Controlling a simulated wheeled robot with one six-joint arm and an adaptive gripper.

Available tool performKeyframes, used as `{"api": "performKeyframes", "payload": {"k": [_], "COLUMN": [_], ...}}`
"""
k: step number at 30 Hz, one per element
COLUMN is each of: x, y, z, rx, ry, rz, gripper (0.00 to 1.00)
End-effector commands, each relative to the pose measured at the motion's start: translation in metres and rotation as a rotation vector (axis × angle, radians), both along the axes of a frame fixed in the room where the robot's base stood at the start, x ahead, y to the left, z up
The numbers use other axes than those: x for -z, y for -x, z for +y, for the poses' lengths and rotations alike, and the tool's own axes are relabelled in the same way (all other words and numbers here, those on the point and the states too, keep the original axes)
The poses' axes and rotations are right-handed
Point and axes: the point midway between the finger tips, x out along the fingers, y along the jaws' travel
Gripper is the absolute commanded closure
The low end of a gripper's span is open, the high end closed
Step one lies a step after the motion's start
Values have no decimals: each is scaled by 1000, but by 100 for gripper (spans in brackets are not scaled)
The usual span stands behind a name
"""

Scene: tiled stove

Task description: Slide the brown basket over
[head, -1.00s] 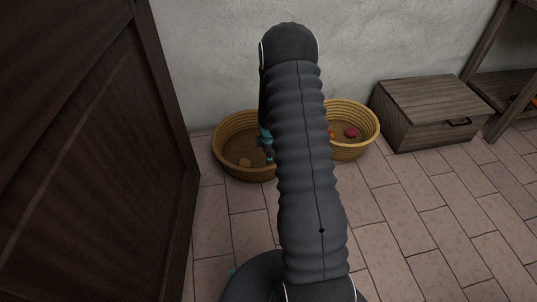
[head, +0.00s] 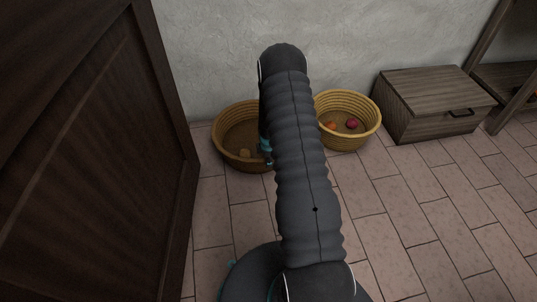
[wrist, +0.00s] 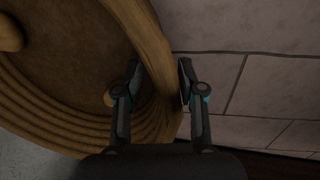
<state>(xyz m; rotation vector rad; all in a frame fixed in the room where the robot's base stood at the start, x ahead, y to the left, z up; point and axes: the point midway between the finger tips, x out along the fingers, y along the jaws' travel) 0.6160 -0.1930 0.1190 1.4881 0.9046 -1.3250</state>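The brown basket (head: 228,156) stands on the floor by the wall, right of the dark door. A tan ball (head: 245,153) lies in it. In the wrist view the basket (wrist: 100,22) fills the left side, with its coiled wall and rim in sight. My gripper (wrist: 159,66) has one finger inside the basket and one outside, with the rim between them. In the head view my gripper (head: 266,152) is at the basket's right side, and my arm hides part of that side.
A lighter yellow basket (head: 371,134) with a red and an orange ball stands to the right, partly behind my arm. A wooden chest (head: 425,118) is farther right. The dark door (head: 90,150) is close on the left. Tiled floor (head: 420,220) in front is clear.

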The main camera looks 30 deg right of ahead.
Motion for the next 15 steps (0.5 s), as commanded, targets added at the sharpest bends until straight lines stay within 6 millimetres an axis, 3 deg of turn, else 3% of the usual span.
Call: {"api": "performKeyframes", "payload": {"k": [6, 15], "x": [21, 25], "y": [-4, -4], "z": [-1, -1], "rx": [0, 0], "ry": [0, 0], "rz": [-1, -1], "gripper": [61, 61]}}
